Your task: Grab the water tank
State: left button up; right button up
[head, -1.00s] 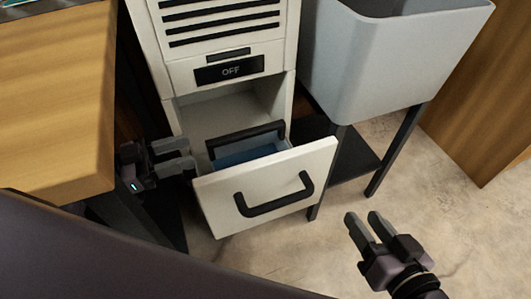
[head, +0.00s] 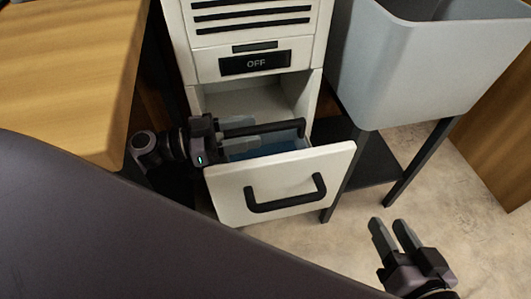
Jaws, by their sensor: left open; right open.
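The water tank (head: 262,147) sits in the pulled-out drawer of the white dehumidifier-like unit. It shows a blue inside and a dark bar handle (head: 262,128) along its back. The drawer front (head: 285,182) is white with a black handle. My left gripper (head: 235,132) is open at the left end of the tank's bar handle, over the drawer's left side. Its fingers overlap the handle's left end in the picture; I cannot tell whether they touch it. My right gripper (head: 390,230) is open and empty above the floor, right of the drawer.
The white unit (head: 256,40) has a dark panel reading OFF (head: 255,63). A grey sink basin (head: 415,75) on dark legs stands to the right. A wooden tabletop (head: 70,75) is on the left. Bare floor (head: 470,190) lies at the right.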

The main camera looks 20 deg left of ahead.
pick_arm(q)
grip_shut()
dwell(1.3)
jog(key=shift+r, duration=0.1)
